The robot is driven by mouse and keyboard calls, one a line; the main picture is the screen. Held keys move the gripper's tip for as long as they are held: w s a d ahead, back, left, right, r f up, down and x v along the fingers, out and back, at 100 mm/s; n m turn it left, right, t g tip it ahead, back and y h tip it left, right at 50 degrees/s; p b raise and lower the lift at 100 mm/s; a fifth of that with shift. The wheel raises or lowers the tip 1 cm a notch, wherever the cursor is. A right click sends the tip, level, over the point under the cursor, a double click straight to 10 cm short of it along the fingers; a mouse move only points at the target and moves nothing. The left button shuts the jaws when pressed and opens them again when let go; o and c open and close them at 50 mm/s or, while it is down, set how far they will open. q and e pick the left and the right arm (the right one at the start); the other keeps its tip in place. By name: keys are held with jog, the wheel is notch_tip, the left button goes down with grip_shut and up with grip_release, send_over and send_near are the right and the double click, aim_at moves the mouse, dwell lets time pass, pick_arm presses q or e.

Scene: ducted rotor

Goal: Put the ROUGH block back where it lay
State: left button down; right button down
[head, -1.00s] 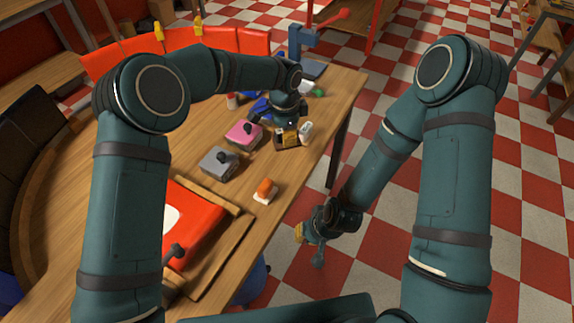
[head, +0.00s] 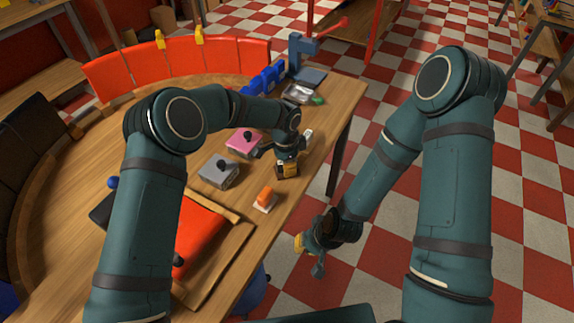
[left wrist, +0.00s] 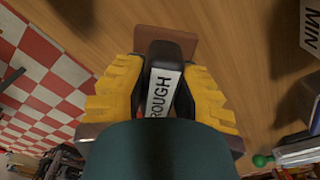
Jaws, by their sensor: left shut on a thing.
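My left gripper (head: 287,170) is over the table near its right edge. In the left wrist view its yellow fingers (left wrist: 160,95) are shut on the sides of the ROUGH block (left wrist: 160,95), a dark block with a white label reading ROUGH. A brown flat piece (left wrist: 180,48) shows beneath the block; I cannot tell whether it is the block's base. Whether the block touches the table is hidden. My right gripper (head: 308,243) hangs beyond the table's edge over the floor; its opening is too small to tell.
An orange and white block (head: 265,199) lies nearer on the table. A grey box (head: 219,173) and a pink box (head: 242,145), each with a dark knob, stand to the left. A white item (head: 308,136) is behind my left gripper. Farther back are a metal tray (head: 297,94) and blue bins.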

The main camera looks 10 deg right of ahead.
pick_arm(q)
jog(key=shift+f, duration=0.1)
jog(key=c, duration=0.9)
grip_release()
jog(key=r, duration=1.2)
jog(key=shift+w+a+r+p, duration=0.1)
jog(key=shift+a+r+p, duration=0.1)
jog(key=shift+p, duration=0.1)
jog(key=shift+f, duration=0.1)
